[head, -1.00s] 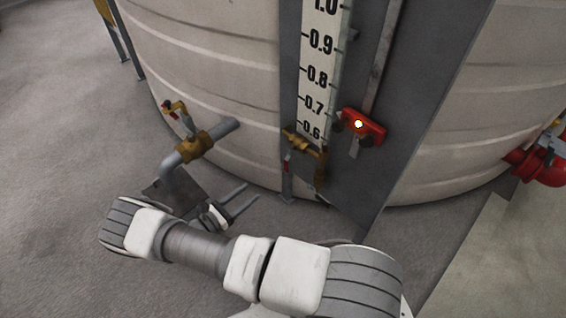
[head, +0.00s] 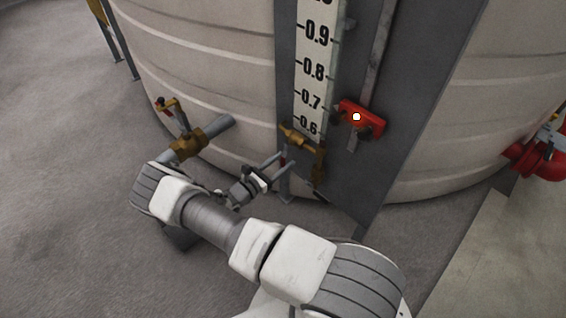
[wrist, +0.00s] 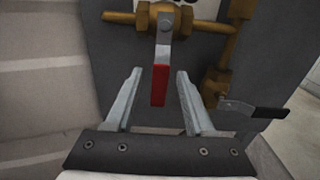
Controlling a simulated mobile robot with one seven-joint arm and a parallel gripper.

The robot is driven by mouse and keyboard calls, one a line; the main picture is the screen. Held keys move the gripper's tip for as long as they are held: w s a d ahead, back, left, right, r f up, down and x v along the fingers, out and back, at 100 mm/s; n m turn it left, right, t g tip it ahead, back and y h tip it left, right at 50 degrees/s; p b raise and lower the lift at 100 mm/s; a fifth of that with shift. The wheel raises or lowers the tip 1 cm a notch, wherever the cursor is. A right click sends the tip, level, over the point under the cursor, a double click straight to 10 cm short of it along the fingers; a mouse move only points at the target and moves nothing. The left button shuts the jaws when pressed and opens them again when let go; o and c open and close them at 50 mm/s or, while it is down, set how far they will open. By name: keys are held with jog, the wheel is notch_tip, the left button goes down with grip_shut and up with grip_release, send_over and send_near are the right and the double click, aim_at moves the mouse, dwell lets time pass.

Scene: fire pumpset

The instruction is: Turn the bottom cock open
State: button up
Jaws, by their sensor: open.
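A brass cock (head: 298,137) sits on a horizontal pipe at the foot of the level gauge. In the wrist view the cock (wrist: 164,20) has a lever with a red grip (wrist: 159,86) hanging straight down. My gripper (wrist: 160,72) is open, with one finger on each side of the red grip and visible gaps on both sides. A second lever with a black grip (wrist: 270,112) points right from the lower end of the vertical brass fitting (wrist: 222,75). In the head view my gripper (head: 281,161) is just below the brass cock.
The white gauge scale (head: 315,75) and a red box with a light (head: 361,122) are above and to the right. Another brass valve (head: 187,143) on a tank pipe stands left of my gripper. The large ribbed tank (head: 205,60) fills the background. Open floor lies left.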

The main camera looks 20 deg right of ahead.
jog(key=shift+w+d, duration=0.1)
jog(key=shift+d, duration=0.25)
grip_shut()
dwell(1.2)
